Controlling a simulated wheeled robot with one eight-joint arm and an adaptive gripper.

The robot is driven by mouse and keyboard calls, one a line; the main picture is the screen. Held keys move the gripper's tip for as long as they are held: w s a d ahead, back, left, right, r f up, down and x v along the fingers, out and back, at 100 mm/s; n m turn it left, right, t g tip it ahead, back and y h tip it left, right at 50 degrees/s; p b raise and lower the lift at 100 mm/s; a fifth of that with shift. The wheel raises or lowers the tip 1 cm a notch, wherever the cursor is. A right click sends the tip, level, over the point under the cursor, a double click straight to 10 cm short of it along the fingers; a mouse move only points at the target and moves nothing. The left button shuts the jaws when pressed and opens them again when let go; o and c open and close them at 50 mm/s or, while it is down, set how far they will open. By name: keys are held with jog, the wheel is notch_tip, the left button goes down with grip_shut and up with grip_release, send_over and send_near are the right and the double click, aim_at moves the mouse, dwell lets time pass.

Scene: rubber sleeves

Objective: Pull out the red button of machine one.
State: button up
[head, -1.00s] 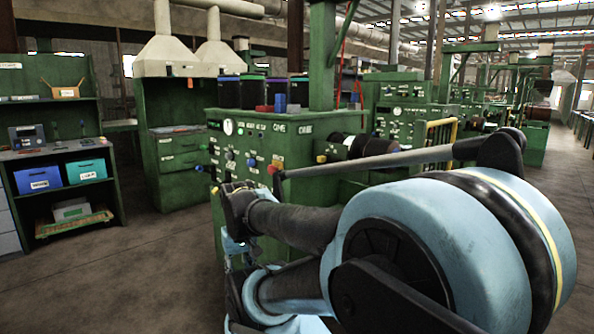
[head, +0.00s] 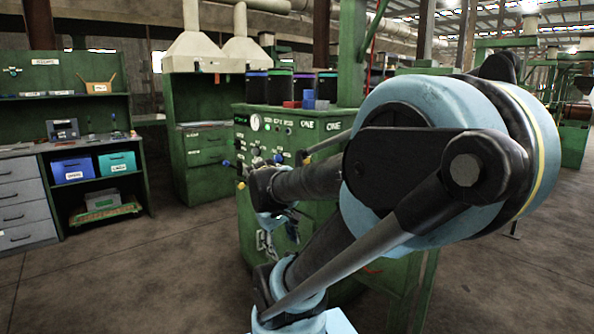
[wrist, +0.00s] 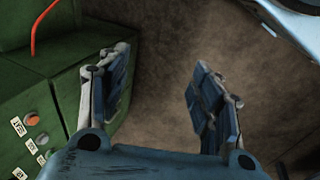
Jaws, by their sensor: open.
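Machine one (head: 285,122) is the green cabinet in the middle of the head view, with ONE labels on its upper front. My arm covers the right part of its front, and I cannot make out its red button there. In the wrist view an orange-red round knob (wrist: 32,118) sits on a green panel at the lower left, beside small white labels; I cannot tell for sure whether it is the red button. My gripper (wrist: 162,78) is open and empty, over bare floor, to the right of that panel.
Dark canisters and red and blue blocks (head: 309,100) stand on top of the machine. A green shelf (head: 150,190) with blue and teal bins stands at the left. A hooded green unit (head: 200,150) is behind. Floor (head: 130,270) at the front left is clear.

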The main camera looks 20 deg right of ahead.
jog(key=w+d+r+n+t+h, duration=0.1)
jog(key=w+d+r+n+h, duration=0.35)
jog(key=w, duration=0.45)
jog(key=w+d+r+n+h, duration=0.3)
jog(key=w+r+n, duration=0.15)
jog(key=w, duration=0.35)
jog(key=w+a+r+n+t+h, duration=0.1)
jog(key=w+a+r+n+h, duration=0.2)
jog(key=w, duration=0.4)
jog(key=w+a+n+t+h, duration=0.2)
jog(key=w+n+h, duration=0.2)
jog(key=w, duration=0.3)
jog(key=x, duration=1.7)
jog(key=shift+s+d+f, duration=0.3)
jog(key=shift+d, duration=0.1)
